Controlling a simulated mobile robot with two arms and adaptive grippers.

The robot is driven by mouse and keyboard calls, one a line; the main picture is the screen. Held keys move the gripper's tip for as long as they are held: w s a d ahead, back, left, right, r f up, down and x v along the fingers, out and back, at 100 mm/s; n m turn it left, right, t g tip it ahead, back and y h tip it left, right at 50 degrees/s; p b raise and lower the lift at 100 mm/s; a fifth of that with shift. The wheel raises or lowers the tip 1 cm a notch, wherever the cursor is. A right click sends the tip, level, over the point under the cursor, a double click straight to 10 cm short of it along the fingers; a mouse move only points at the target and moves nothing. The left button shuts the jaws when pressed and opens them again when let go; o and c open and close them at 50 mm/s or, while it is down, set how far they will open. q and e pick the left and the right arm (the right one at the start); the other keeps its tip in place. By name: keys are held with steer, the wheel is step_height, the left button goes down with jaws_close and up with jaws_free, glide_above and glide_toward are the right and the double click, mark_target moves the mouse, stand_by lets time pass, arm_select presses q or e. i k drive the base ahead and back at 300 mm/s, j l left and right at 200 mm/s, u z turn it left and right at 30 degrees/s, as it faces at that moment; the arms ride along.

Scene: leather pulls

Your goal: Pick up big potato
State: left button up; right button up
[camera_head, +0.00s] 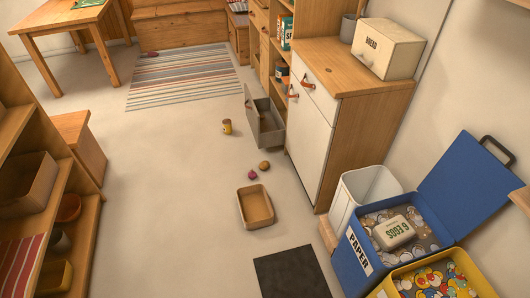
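A brown, rounded thing that looks like a potato (264,166) lies on the floor near the middle of the view. A smaller dark red-purple thing (252,175) lies on the floor just left of it and nearer. An empty-looking tan tray (243,213) stands on the floor below them, apart from both. I cannot tell whether another potato is in view. Neither of my grippers shows.
A grey drawer (256,123) hangs open from the cabinet (311,137). A small yellow-brown can (227,126) stands on the floor. A blue paper bin (362,261) and dark mat (292,275) are at lower right. Open shelves (87,235) line the left; floor between is mostly clear.

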mark_target(264, 165)
steer(key=i, duration=0.25)
steer(key=i+z, duration=0.1)
steer(key=z, duration=0.25)
steer(key=j+z, duration=0.15)
steer(key=z, duration=0.2)
steer(key=i+j+z, duration=0.1)
steer(key=z, duration=0.25)
